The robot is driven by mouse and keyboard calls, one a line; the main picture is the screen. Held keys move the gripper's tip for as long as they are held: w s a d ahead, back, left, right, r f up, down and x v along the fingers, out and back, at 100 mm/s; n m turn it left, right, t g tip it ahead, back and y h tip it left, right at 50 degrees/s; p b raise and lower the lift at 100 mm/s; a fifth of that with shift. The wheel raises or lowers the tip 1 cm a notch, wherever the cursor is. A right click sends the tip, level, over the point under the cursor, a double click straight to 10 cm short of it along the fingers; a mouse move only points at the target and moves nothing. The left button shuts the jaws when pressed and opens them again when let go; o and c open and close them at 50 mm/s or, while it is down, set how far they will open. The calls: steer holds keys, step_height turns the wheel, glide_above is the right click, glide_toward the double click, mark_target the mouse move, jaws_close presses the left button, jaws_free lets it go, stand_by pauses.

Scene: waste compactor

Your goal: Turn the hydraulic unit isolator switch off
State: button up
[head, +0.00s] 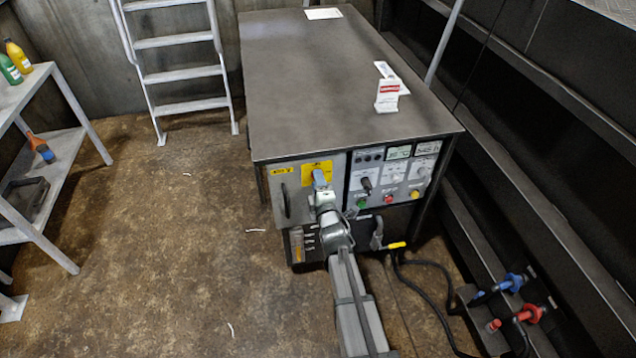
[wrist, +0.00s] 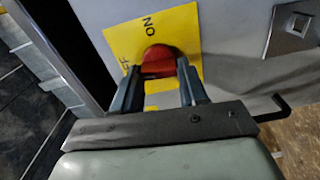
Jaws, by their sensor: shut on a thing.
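The isolator switch is a red knob (wrist: 158,60) on a yellow plate (wrist: 117,38), seen in the wrist view. The plate bears "ON" at the top and partly hidden lettering ending in "FF" at the left. My gripper (wrist: 158,78) is shut on the red knob, one finger on each side. In the head view the yellow plate (head: 308,180) is on the front left panel of the grey hydraulic unit (head: 335,75). My gripper (head: 320,180) is in front of it and hides the knob there.
A control panel (head: 392,178) with knobs and buttons is right of the plate. A black door handle (head: 284,200) is at its left. A yellow-tipped lever (head: 397,245) and hoses are below right. A shelf (head: 60,165) and ladder (head: 180,75) stand left. Left floor is mostly clear.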

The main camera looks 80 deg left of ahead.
steer(key=shift+n, duration=0.6)
steer(key=o, duration=1.1)
steer(key=shift+c, duration=0.2)
steer(key=d, duration=1.4)
steer(key=shift+a, duration=0.1)
